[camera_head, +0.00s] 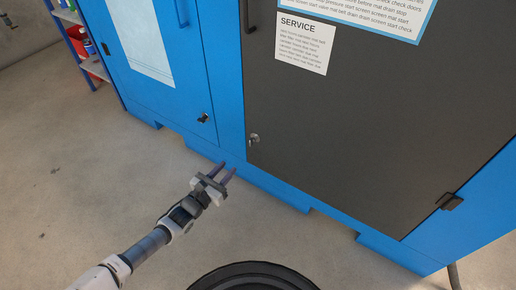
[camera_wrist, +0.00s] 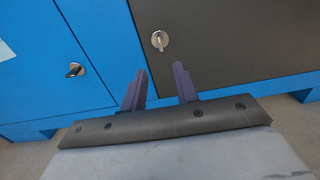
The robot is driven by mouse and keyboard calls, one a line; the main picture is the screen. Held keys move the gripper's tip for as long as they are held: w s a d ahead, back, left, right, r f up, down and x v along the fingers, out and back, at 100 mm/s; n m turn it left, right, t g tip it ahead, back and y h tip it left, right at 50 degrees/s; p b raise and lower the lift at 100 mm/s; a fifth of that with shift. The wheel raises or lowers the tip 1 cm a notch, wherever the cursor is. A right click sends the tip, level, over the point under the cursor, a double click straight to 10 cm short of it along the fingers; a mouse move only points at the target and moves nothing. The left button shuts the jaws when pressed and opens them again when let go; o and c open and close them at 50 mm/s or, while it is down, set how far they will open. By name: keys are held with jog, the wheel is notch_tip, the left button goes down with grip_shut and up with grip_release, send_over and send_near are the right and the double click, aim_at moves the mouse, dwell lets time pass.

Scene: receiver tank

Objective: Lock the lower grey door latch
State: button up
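The dark grey door (camera_head: 375,110) fills the right part of the head view. Its lower latch (camera_head: 254,139) is a small round metal piece near the door's lower left corner. In the wrist view the grey door latch (camera_wrist: 160,40) shows a silver disc with a small tab pointing roughly up and down. My gripper (camera_head: 225,171) is in front of the cabinet, below and left of the latch in the head view. Its two purple fingers (camera_wrist: 162,75) are apart with nothing between them. The latch lies ahead of the fingertips, not touched.
A blue door (camera_head: 155,60) to the left has its own dark latch (camera_head: 204,118), also in the wrist view (camera_wrist: 75,70). A hinge (camera_head: 449,201) sits at the grey door's lower right. A shelf (camera_head: 80,35) stands far left. The concrete floor at left is clear.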

aim_at(250, 143)
jog(key=b+x, duration=0.3)
jog(key=x, duration=1)
jog(key=shift+b, duration=0.35)
grip_shut()
